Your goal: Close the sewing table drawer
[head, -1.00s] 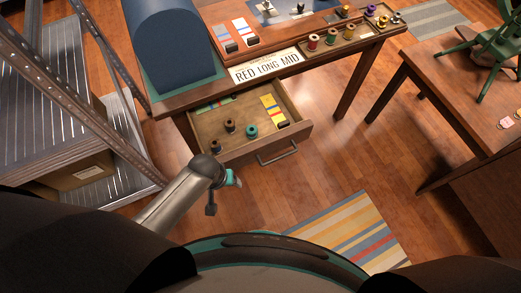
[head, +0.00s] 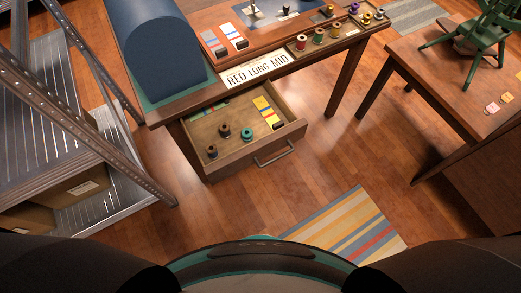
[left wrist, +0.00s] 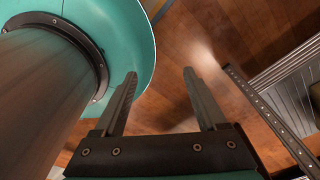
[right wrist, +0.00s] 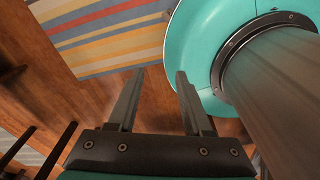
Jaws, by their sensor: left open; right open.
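The sewing table (head: 185,101) stands ahead of me in the head view. Its drawer (head: 205,161) is pulled out toward me and has a metal bar handle (head: 275,155) on its front. Inside the drawer lie several thread spools, a striped card and a dark small item. My left gripper (left wrist: 160,85) is open and empty in the left wrist view, above the wooden floor. My right gripper (right wrist: 158,85) is open and empty in the right wrist view, above the floor near the rug. Neither gripper shows in the head view.
A metal shelf (head: 85,135) with cardboard boxes stands at the left. A brown table (head: 440,85) with a green chair (head: 485,35) stands at the right. A striped rug (head: 345,230) lies on the floor before the drawer. Wooden floor between is clear.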

